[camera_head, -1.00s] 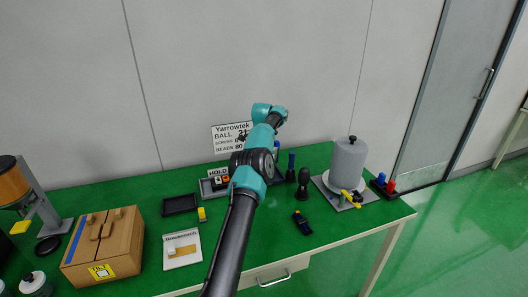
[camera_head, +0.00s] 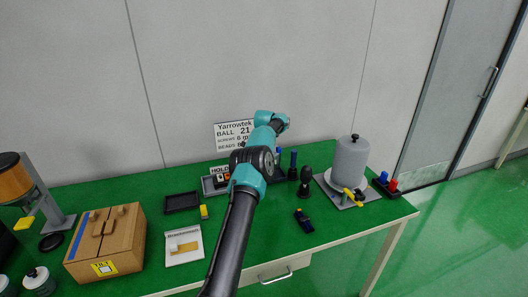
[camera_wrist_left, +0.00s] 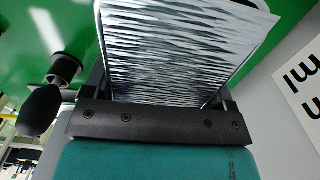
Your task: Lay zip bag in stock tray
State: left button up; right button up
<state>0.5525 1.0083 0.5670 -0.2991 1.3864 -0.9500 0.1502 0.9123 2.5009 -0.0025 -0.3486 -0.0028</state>
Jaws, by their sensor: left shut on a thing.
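My left gripper (camera_wrist_left: 162,82) is shut on the zip bag (camera_wrist_left: 180,45), a pale sheet with many dark wavy streaks that fills the upper middle of the left wrist view. In the head view my left arm reaches over the green table and hides the gripper and the bag. A shallow black tray (camera_head: 181,202) lies empty on the table left of the arm. A grey holder with a HOLD sign (camera_head: 217,181) stands behind it, partly covered by the arm. I cannot tell which of these is the stock tray. My right gripper is not in view.
A cardboard box (camera_head: 106,246) stands front left, with a white card (camera_head: 184,245) and a yellow item (camera_head: 204,212) near the tray. A grey cylinder (camera_head: 349,163) and a dark bulb-shaped tool (camera_head: 305,181) stand on the right. A dark small tool (camera_head: 303,221) lies front right.

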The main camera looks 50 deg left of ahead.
pick_arm(q)
jog(key=shift+f, duration=1.7)
jog(key=shift+f, duration=0.6)
jog(key=o, duration=0.9)
jog(key=shift+c, duration=0.2)
